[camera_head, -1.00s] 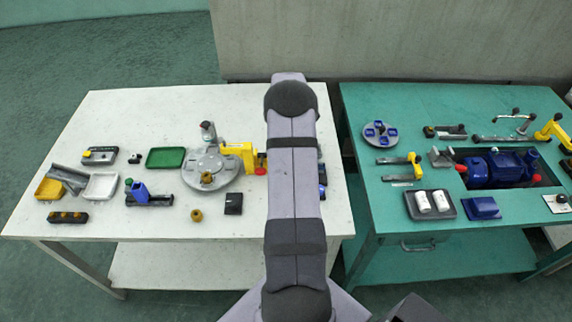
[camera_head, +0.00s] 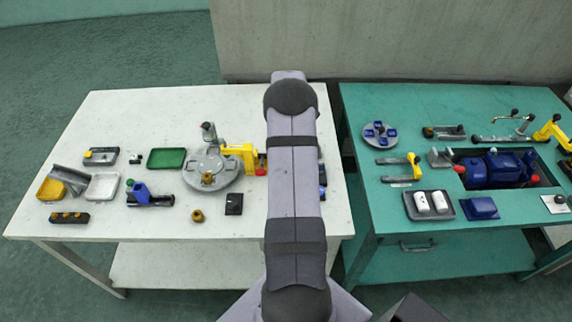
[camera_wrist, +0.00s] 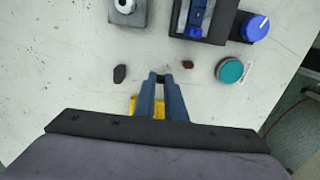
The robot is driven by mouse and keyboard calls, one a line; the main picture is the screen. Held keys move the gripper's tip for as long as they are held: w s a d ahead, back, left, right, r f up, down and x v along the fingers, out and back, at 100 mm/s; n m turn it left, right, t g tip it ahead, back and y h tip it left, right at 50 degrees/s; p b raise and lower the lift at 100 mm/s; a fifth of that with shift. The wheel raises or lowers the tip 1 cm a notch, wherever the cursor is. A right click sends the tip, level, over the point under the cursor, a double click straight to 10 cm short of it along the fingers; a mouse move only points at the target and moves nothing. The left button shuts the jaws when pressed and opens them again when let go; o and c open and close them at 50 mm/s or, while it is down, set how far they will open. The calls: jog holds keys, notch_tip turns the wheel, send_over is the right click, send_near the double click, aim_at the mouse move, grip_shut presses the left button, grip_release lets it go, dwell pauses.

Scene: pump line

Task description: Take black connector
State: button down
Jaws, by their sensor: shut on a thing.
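My gripper (camera_wrist: 160,78) shows in the wrist view, its two blue-grey fingers close together over the white table. It is shut on a small black piece (camera_wrist: 160,79), which looks like the black connector; only a little of it shows between the fingertips. Something yellow (camera_wrist: 133,103) is partly hidden behind the fingers. In the head view my arm hides the gripper and the piece.
In the wrist view, a dark piece (camera_wrist: 120,73) lies left of the fingers. A red-brown piece (camera_wrist: 188,64), a teal round part (camera_wrist: 230,70) and a blue knob (camera_wrist: 257,27) lie right. A black fixture (camera_wrist: 200,32) stands beyond. The white table (camera_head: 120,120) has bare areas.

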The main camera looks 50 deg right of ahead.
jog(key=shift+r, duration=0.1)
dwell(0.3)
jog(key=shift+r+p, duration=1.65)
jog(key=shift+r, duration=0.55)
